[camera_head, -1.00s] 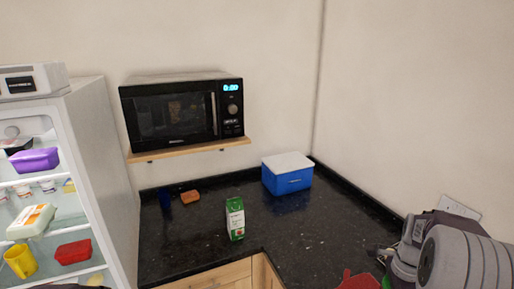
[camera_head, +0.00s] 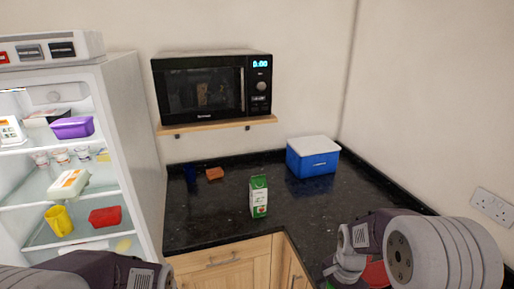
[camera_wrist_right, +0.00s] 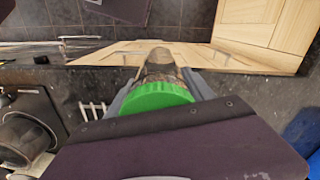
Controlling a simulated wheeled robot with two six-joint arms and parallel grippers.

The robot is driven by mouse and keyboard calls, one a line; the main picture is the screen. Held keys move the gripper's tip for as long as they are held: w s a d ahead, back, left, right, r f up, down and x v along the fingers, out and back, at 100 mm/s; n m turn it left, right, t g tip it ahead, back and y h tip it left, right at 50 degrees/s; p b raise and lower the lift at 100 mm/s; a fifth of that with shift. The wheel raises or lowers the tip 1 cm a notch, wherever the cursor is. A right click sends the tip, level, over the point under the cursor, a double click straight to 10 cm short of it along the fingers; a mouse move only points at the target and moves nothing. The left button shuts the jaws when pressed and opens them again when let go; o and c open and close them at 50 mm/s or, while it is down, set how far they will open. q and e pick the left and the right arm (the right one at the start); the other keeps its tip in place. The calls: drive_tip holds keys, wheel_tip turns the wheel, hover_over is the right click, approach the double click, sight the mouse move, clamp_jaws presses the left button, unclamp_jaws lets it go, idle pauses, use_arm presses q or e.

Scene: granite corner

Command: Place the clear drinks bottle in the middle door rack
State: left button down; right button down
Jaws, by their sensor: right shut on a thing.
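The clear drinks bottle (camera_wrist_right: 163,72) has a bright green cap and shows in the right wrist view. The grey fingers of my right gripper (camera_wrist_right: 162,86) are shut on it, one on each side, just below the cap. Its lower end is foreshortened. In the head view my right arm is at the lower right, and the bottle is mostly out of sight. The open fridge (camera_head: 128,150) stands at the left of the head view. Its inner shelves show, but the door and its middle rack are not in view. My left arm shows at the bottom left, its fingers out of frame.
The fridge shelves hold a purple tub (camera_head: 72,127), an egg carton (camera_head: 68,184), a yellow mug (camera_head: 58,220) and a red tub (camera_head: 105,216). A green carton (camera_head: 259,197) and a blue cool box (camera_head: 313,158) stand on the dark worktop (camera_head: 215,215). A microwave (camera_head: 212,85) sits above.

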drive_tip(key=a+f+n, duration=0.1)
drive_tip(key=n, duration=0.1)
drive_tip(key=a+f+n, duration=0.1)
drive_tip(key=a+n, duration=0.1)
drive_tip(key=shift+w+f+n, duration=0.1)
drive_tip(key=shift+f+n, duration=0.1)
drive_tip(key=shift+n, duration=0.2)
drive_tip(key=shift+w+a+f+n, duration=0.1)
drive_tip(key=shift+f+n, duration=0.05)
drive_tip(key=shift+n, duration=0.4)
drive_tip(key=shift+a+f+n, duration=0.1)
drive_tip(key=shift+n, duration=0.45)
drive_tip(key=n, duration=0.2)
drive_tip(key=shift+w+d+f+n, duration=0.15)
drive_tip(key=shift+w+n, duration=0.15)
drive_tip(key=shift+n, duration=0.1)
use_arm(q)
drive_tip(key=shift+w+f, duration=0.1)
drive_tip(key=shift+f, duration=0.15)
use_arm(e)
drive_tip(key=shift+w+n, duration=0.3)
drive_tip(key=shift+n, duration=0.7)
use_arm(q)
drive_tip(key=shift+w, duration=0.1)
